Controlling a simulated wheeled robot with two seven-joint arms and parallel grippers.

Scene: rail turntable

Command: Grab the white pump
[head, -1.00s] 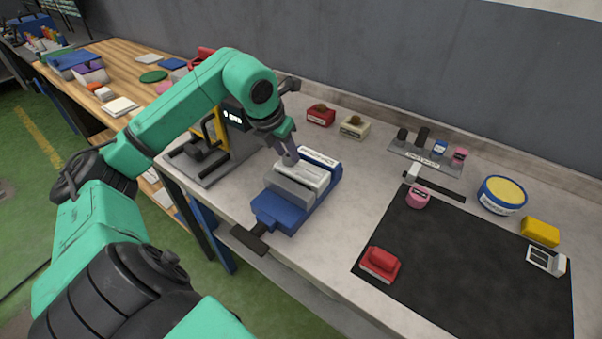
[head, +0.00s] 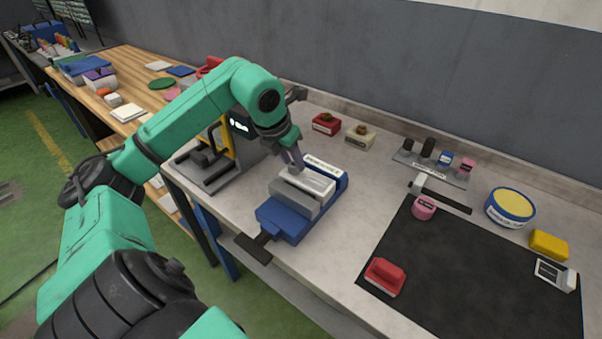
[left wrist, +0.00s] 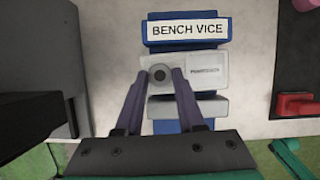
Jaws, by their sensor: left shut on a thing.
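The white pump (head: 315,184) is a pale block with a small label and a round boss, lying in the blue bench vice (head: 282,226) between its grey front jaw and blue rear jaw. It also shows in the left wrist view (left wrist: 208,72), below the "BENCH VICE" label. My left gripper (head: 299,166) comes down on it from above. In the left wrist view its two purple-grey fingers (left wrist: 160,76) are shut around the boss at the pump's left end. My right gripper is in neither view.
A press-like machine (head: 240,140) stands close left of the vice. Behind are a red block (head: 325,125) and a cream block (head: 361,137) with brown knobs. A black mat (head: 470,275) with a red item (head: 385,276) lies to the right. The bench between vice and mat is clear.

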